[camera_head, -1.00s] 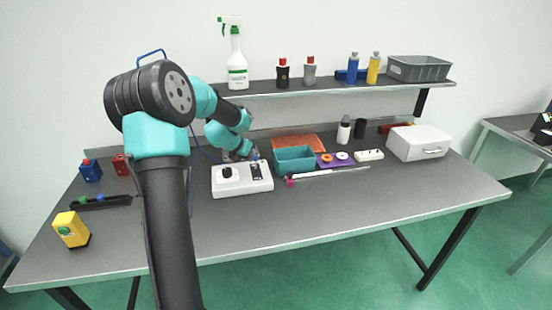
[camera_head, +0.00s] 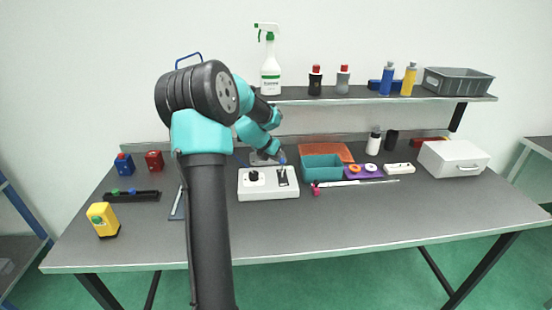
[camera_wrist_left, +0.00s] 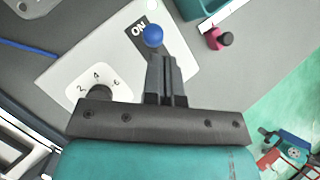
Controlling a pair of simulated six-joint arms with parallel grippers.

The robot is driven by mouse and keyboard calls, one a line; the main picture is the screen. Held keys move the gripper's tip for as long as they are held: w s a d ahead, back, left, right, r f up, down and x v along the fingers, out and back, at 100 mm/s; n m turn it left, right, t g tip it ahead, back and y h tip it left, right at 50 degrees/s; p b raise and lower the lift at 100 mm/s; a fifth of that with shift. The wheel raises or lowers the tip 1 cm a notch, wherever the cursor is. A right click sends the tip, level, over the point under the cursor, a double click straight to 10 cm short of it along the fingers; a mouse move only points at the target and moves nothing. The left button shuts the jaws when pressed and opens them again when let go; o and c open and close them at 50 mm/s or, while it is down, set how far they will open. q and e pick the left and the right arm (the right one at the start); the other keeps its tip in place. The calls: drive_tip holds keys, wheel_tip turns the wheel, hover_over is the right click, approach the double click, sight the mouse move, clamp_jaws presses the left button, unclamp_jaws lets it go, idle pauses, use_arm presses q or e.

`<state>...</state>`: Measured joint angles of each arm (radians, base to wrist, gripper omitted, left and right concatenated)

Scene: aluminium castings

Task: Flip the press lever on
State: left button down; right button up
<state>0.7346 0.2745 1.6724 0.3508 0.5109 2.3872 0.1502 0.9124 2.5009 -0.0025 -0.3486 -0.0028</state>
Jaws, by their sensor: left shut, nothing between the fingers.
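The white press control box (camera_head: 268,190) stands on the grey table, with a black dial (camera_head: 253,177) on its left and the lever's dark plate (camera_head: 283,182) on its right. In the left wrist view, the lever's blue ball knob (camera_wrist_left: 152,36) shows beside the "ON" lettering (camera_wrist_left: 139,27). My left gripper (camera_wrist_left: 163,66) is shut and empty, its fingertips close to the knob; I cannot tell whether they touch. The fingers hide the lever's shaft. The numbered dial (camera_wrist_left: 98,82) is partly behind the gripper body. My right gripper is not in view.
A teal bin (camera_head: 322,172) and a pink-ended rod (camera_head: 350,183) are right of the box. A yellow block (camera_head: 102,220) and a black rail (camera_head: 132,196) lie to the left. A shelf (camera_head: 380,99) with bottles runs behind. The table's front right is clear.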

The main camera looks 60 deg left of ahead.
use_arm(q)
drive_tip(key=shift+r, duration=0.1)
idle(0.3)
drive_tip(key=a+v, duration=0.2)
drive_tip(key=v, duration=1)
drive_tip(key=shift+s+r, duration=0.25)
drive_tip(key=shift+s, duration=0.15)
